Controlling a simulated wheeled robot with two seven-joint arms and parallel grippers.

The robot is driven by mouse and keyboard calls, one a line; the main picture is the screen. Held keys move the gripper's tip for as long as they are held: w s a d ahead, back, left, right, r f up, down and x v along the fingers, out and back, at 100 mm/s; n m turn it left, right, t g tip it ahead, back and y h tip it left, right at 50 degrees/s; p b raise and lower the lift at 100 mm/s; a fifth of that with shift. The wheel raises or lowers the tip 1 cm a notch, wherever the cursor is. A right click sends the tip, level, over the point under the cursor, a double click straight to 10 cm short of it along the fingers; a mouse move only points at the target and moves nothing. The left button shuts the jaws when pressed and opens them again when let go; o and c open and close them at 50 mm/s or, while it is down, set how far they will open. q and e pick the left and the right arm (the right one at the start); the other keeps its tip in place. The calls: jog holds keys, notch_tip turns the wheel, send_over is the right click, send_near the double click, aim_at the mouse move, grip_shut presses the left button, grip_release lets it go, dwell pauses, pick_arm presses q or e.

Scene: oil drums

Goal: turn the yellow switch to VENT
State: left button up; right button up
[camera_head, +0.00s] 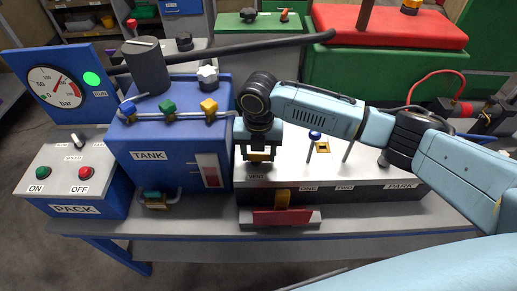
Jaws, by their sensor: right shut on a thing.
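The rest of the switch is hidden by the gripper. My left gripper is not in view.
A blue-knobbed lever (315,135) stands right of the gripper. The blue TANK box (150,172) with several valve knobs is close on the left. Further left is the PACK box (75,190). A red tray (282,217) sits in front.

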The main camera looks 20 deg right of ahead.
aim_at(256, 156)
jog(key=m+p, duration=0.2)
jog(key=p, duration=0.1)
jog(key=m+p, duration=0.5)
jog(key=p, duration=0.1)
jog(key=shift+s+a+r+m+p, duration=0.15)
jog(key=shift+r+m+p, duration=0.1)
jog(key=shift+m+p, duration=0.1)
jog(key=m+p, duration=0.3)
jog(key=m, duration=0.1)
jog(key=shift+a+m+p, duration=0.1)
jog(key=shift+m+p, duration=0.15)
jog(key=shift+p, duration=0.1)
jog(key=m+p, duration=0.2)
jog(key=m, duration=0.1)
jog(key=shift+a+f, duration=0.1)
jog(key=shift+f, duration=0.05)
jog(key=shift+m+p, duration=0.5)
jog(key=shift+m, duration=0.6)
jog(key=shift+f, duration=0.1)
jog(key=o, duration=1)
notch_tip(256, 156, up, 13)
jog(key=shift+r+p, duration=0.2)
jog(key=shift+p, duration=0.35)
